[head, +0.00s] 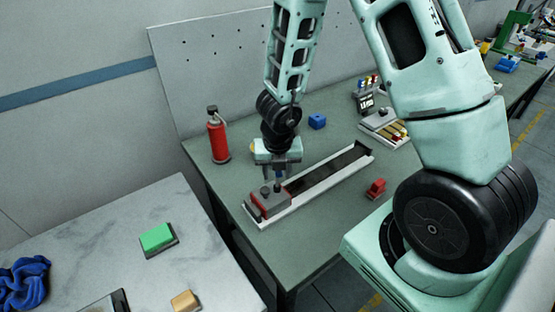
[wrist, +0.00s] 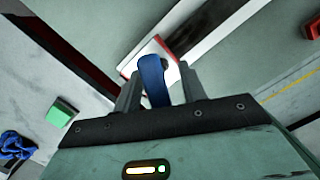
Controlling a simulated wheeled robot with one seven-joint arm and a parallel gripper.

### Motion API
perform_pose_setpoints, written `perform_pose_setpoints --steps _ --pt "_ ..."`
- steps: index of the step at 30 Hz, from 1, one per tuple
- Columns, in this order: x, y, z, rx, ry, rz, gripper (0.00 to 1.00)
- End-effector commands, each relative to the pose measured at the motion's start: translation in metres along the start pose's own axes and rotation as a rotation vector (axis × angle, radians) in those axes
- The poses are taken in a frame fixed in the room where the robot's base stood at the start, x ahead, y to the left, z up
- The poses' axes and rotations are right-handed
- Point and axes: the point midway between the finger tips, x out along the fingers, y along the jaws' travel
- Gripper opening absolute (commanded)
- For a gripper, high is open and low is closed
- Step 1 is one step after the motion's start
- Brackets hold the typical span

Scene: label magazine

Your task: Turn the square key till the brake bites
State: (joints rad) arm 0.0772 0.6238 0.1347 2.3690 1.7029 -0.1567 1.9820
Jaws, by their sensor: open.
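My gripper (head: 277,183) is over the near-left end of a long pale magazine (head: 305,203) with a dark channel. A grey and red block (head: 268,205) sits at that end, with small dark knobs on top. In the wrist view my gripper (wrist: 160,72) is open, with one finger on each side of a blue upright piece (wrist: 154,84). I cannot tell whether the fingers touch it. A dark round knob (wrist: 165,61) shows just beyond the blue piece. I cannot make out a square key for certain; the blue piece may be its handle.
A red extinguisher-like bottle (head: 218,140) stands at the bench's left edge. A blue block (head: 317,121) is behind the magazine and a red piece (head: 375,188) right of it. A tray of coloured parts (head: 385,128) lies at the back. A pale table (head: 205,225) holds a green block (head: 157,237).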

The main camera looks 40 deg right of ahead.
Motion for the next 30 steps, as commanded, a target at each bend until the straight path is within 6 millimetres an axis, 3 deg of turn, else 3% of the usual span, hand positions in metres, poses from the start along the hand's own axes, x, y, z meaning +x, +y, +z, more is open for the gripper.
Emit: perform_pose_setpoints --steps 8,24,30 --pt "-0.024 0.0 0.001 0.005 -0.003 0.003 0.41" --pt "-0.104 -0.001 0.001 0.004 -0.002 0.0 0.41" --pt "-0.116 0.0 0.0 0.002 0.002 0.0 0.41"
